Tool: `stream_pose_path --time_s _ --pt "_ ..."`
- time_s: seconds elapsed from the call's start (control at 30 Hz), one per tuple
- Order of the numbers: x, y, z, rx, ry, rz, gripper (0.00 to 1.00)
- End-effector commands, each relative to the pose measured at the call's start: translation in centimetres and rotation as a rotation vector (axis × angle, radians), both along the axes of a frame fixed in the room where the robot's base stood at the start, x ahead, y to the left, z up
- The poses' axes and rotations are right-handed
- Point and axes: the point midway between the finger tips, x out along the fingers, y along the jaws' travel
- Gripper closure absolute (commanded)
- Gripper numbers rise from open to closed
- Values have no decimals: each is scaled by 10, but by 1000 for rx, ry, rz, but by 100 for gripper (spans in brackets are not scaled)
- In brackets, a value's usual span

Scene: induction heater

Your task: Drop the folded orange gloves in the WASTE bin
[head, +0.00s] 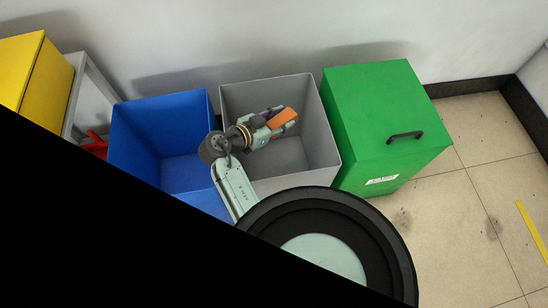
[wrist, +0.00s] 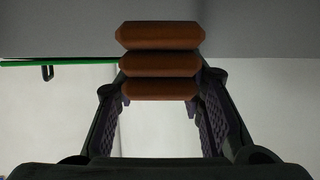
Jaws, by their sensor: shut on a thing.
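The folded orange gloves (head: 282,118) are in my gripper (head: 272,122), over the open grey bin (head: 328,151) in the head view. In the wrist view the gloves (wrist: 160,64) show as stacked orange-brown rolls between the two fingers of my gripper (wrist: 160,95). My gripper is shut on them. They appear to be at or above the level of the bin's rim; the exact height is hard to tell. No WASTE label is readable on the grey bin.
An open blue bin (head: 135,135) stands left of the grey bin. A closed green bin (head: 372,95) with a black handle and a small white label stands right. A yellow box (head: 22,70) is at far left. Tiled floor (head: 450,215) is clear at right.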

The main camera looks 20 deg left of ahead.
Motion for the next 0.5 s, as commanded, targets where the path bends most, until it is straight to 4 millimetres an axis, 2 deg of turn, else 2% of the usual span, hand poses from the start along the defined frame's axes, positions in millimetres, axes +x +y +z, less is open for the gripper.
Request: stream_pose_path --time_s 0.17,0.2,0.5 --pt "0 0 1 0 0 0 92" --pt "0 0 1 0 0 0 63" --pt "0 0 1 1 0 0 43"
